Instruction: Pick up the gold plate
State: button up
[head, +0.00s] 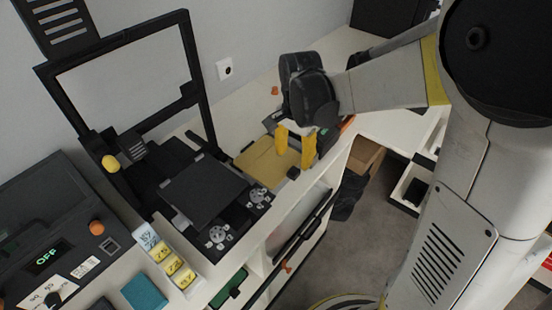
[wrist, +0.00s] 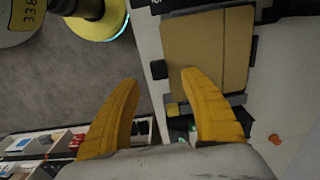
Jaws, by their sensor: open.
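The gold plate (head: 262,165) is a flat, square, dull-gold sheet lying on the white counter, right of the black 3D printer in the head view. In the wrist view, the gold plate (wrist: 207,45) fills the upper right. My gripper (head: 295,150) has its two yellow fingers apart and empty, by the right side of the plate. In the wrist view my gripper (wrist: 158,78) straddles the counter edge; its right finger overlaps the plate's lower corner in the picture, and its left finger is over the floor. Contact with the plate cannot be told.
The black 3D printer (head: 205,190) stands close left of the plate. A small black block (wrist: 158,69) is at the plate's edge, near the counter edge. An orange piece (wrist: 274,139) lies on the counter. Yellow-labelled boxes (head: 173,262) stand at front left. Grey floor (head: 350,240) is open at right.

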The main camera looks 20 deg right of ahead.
aim_at(294, 171)
jog(key=f+b, duration=0.1)
jog(key=f, duration=0.2)
jog(key=f+b, duration=0.1)
jog(key=f, duration=0.2)
jog(key=shift+d+f+b, duration=0.2)
jog(key=shift+f+b, duration=0.1)
jog(key=shift+b, duration=0.1)
grip_shut()
